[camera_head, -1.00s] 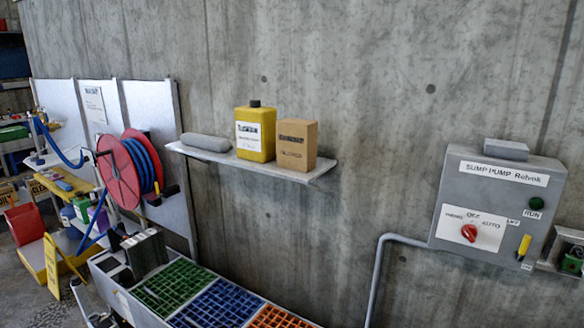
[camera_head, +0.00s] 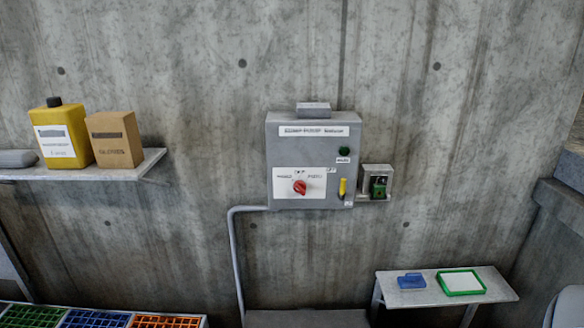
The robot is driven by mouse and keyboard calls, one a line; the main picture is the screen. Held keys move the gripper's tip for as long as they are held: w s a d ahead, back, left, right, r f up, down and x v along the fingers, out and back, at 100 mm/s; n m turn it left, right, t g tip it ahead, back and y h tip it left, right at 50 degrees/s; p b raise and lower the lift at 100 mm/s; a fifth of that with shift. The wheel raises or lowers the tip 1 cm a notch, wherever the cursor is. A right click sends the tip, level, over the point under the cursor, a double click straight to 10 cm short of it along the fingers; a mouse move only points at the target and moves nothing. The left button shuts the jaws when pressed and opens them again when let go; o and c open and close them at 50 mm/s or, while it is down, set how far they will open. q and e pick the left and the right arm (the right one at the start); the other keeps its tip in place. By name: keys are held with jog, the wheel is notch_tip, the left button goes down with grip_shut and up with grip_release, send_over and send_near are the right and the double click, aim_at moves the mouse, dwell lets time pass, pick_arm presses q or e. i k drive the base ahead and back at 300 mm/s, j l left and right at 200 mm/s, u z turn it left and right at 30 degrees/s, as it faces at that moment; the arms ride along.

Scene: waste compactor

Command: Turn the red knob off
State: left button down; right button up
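The red knob (camera_head: 300,187) sits on a white label plate at the lower left of the grey control box (camera_head: 290,150) on the concrete wall. The plate has words around the knob, blurred now; a moment ago they showed OFF at the top and AUTO at the right. The knob looks tilted, and I cannot tell exactly which mark it points to. A green button (camera_head: 344,151) and a yellow lever (camera_head: 342,188) are on the box's right side. Neither of my grippers shows in view.
A wall shelf (camera_head: 150,163) at left holds a yellow jug (camera_head: 62,140) and a cardboard box (camera_head: 115,142). Coloured bins (camera_head: 95,318) stand below. A small table (camera_head: 400,296) at lower right bears a green-framed tray (camera_head: 461,282). A conduit (camera_head: 235,255) runs down from the control box.

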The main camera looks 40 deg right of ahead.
aim_at(299, 186)
jog(key=z, duration=1.25)
